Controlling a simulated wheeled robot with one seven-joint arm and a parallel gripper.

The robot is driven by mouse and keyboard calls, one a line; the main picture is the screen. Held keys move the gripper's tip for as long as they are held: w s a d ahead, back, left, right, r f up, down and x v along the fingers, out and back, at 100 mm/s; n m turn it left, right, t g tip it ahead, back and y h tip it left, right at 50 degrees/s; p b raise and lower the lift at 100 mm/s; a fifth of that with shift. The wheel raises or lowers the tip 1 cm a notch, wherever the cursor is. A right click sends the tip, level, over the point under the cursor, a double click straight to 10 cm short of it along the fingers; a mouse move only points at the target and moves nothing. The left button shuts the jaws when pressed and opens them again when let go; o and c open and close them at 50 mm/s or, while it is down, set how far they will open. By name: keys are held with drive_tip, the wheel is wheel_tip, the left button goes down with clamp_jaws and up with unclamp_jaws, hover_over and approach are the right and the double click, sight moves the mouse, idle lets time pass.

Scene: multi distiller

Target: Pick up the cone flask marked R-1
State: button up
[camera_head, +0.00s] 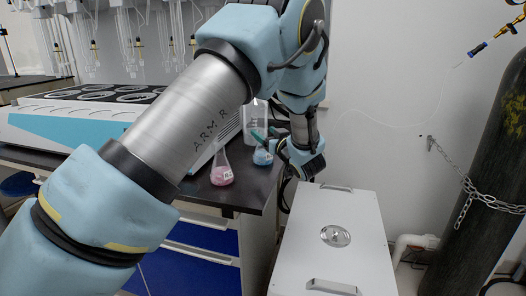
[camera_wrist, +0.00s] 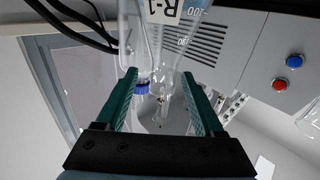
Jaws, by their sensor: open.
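In the wrist view a clear glass flask (camera_wrist: 165,45) with a white label reading R-1 comes in from the top edge. Its narrowing part lies between the two green fingers of my gripper (camera_wrist: 160,78), which are spread with a gap on each side. I cannot tell how deep the neck is between them. In the head view my gripper (camera_head: 266,139) is at the upper part of a flask with blue liquid (camera_head: 262,157) and a small white label. That label is too small to read there. A flask with pink liquid (camera_head: 222,174) stands to its left on the dark bench.
A clear vessel (camera_head: 255,112) stands behind the flasks. The white and teal distiller (camera_head: 75,125) fills the bench to the left. A white box with handles (camera_head: 335,260) stands right of the bench edge. A chained dark cylinder (camera_head: 475,170) is at the far right.

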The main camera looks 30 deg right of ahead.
sight(262, 129)
drive_tip(key=w, duration=0.2)
drive_tip(key=w+p, duration=0.1)
drive_tip(key=w, duration=0.1)
drive_tip(key=shift+w+a+r, duration=0.1)
drive_tip(key=shift+r, duration=0.2)
clamp_jaws()
idle(1.1)
